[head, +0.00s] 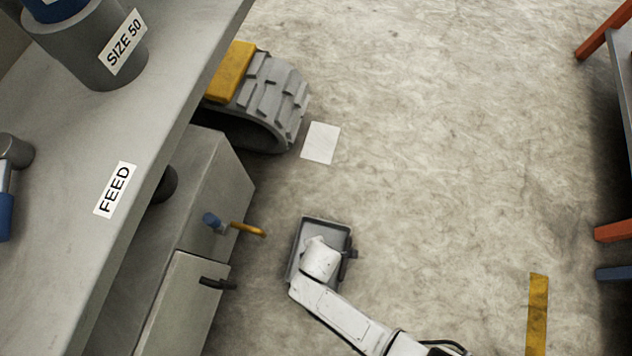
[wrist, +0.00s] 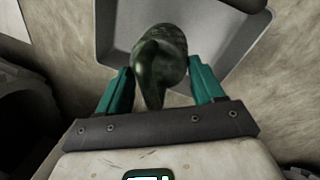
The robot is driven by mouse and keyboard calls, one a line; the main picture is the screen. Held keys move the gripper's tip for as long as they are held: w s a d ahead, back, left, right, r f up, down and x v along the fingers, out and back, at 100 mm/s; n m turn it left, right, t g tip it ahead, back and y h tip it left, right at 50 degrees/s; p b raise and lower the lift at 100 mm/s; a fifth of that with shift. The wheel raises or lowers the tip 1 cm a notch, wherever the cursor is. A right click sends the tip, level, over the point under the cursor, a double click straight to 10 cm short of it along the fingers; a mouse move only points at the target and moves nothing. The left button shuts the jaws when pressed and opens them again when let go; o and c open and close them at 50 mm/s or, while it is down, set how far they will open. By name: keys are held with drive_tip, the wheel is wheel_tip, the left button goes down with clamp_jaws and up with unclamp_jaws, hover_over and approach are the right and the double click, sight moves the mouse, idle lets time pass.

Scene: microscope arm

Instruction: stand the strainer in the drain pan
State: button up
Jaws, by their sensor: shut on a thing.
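The strainer (wrist: 162,55) is a dark green, rounded piece with a narrow tail towards me, between the two teal fingers of my gripper (wrist: 160,76) in the wrist view. My gripper is shut on it. The grey drain pan (wrist: 225,42) lies behind it in that view. In the head view the drain pan (head: 338,235) is on the floor, with my white arm over its lower part. The strainer and my fingers are hidden there. I cannot tell whether the strainer touches the pan floor.
A grey machine with a FEED label (head: 115,190) stands at left. A yellow-orange handle (head: 247,229) and a dark handle (head: 217,284) jut out beside the pan. A tracked wheel (head: 270,100) and a white sheet (head: 321,143) lie beyond.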

drive_tip(key=shift+f+b, duration=2.55)
drive_tip(key=shift+f, duration=0.4)
drive_tip(key=shift+f+b, duration=0.45)
drive_tip(key=shift+f, duration=0.1)
drive_tip(key=o, duration=1.3)
drive_tip(key=shift+r, duration=0.15)
drive_tip(key=r+p, duration=0.2)
drive_tip(key=r, duration=0.1)
drive_tip(key=s+r+p, duration=0.1)
drive_tip(key=r+p, duration=0.2)
drive_tip(key=r, duration=0.1)
drive_tip(key=s+r+p, duration=0.1)
drive_tip(key=r+p, duration=0.1)
drive_tip(key=r, duration=0.1)
drive_tip(key=shift+d+r, duration=0.15)
drive_tip(key=shift+d, duration=0.05)
drive_tip(key=w+d+r+m, duration=0.3)
drive_tip(key=d+r+m, duration=0.3)
drive_tip(key=d, duration=0.2)
drive_tip(key=s+d+r+m+g, duration=0.1)
drive_tip(key=s+d+r+m, duration=0.3)
drive_tip(key=d+r+m, duration=0.4)
drive_tip(key=s+d+r+m, duration=0.4)
drive_tip(key=d+r+m, duration=0.2)
drive_tip(key=d+r, duration=0.4)
drive_tip(key=shift+h, duration=0.3)
wheel_tip(320, 180, up, 32)
drive_tip(key=p, duration=3.2)
drive_tip(key=shift+w+a+r, duration=0.1)
drive_tip(key=shift+r, duration=0.15)
